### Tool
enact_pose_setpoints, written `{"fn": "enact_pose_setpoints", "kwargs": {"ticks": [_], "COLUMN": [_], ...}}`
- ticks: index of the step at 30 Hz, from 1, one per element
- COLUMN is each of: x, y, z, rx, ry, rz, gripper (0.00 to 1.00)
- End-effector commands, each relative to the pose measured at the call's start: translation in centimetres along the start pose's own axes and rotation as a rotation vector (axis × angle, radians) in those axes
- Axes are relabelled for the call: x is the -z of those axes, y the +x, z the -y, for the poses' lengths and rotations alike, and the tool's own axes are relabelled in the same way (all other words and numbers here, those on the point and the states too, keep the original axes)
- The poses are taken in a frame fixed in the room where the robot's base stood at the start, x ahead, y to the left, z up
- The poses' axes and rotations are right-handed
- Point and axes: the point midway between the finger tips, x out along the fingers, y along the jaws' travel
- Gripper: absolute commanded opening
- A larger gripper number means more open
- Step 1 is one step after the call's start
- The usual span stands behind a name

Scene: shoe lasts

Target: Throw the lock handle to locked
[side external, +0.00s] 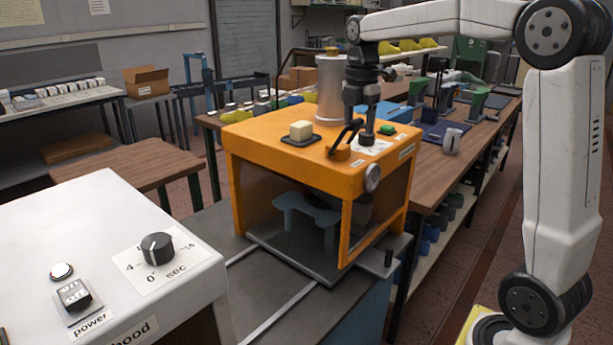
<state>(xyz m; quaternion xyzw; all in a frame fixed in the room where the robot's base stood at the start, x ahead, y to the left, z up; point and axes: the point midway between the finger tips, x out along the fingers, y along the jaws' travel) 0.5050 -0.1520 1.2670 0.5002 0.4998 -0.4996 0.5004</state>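The orange machine box (260,150) stands on a grey bench in the middle of the side external view. On its top, near the front right corner, a black lever handle (350,132) rises tilted up to the right from an orange hub (340,153); I take this as the lock handle. My gripper (367,138) points straight down just right of the lever, low over a white label plate (372,147). It looks close to the lever, but I cannot tell whether they touch. Its fingers are dark and small, so their opening is unclear. The label's writing is unreadable.
A cream push button (301,130), a green button (386,129) and a grey cylinder (330,88) are on the box top. A round metal knob (372,178) is on its front edge. A white control box (100,260) stands at front left.

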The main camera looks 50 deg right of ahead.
Motion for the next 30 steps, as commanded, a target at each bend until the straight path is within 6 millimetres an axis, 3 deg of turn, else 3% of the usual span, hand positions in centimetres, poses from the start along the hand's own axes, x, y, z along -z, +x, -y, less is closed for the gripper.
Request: {"fn": "enact_pose_setpoints", "kwargs": {"ticks": [30], "x": [0.00], "y": [0.02], "z": [-0.92], "rx": [0.002], "ry": [0.000], "rz": [0.000], "gripper": [0.56]}}
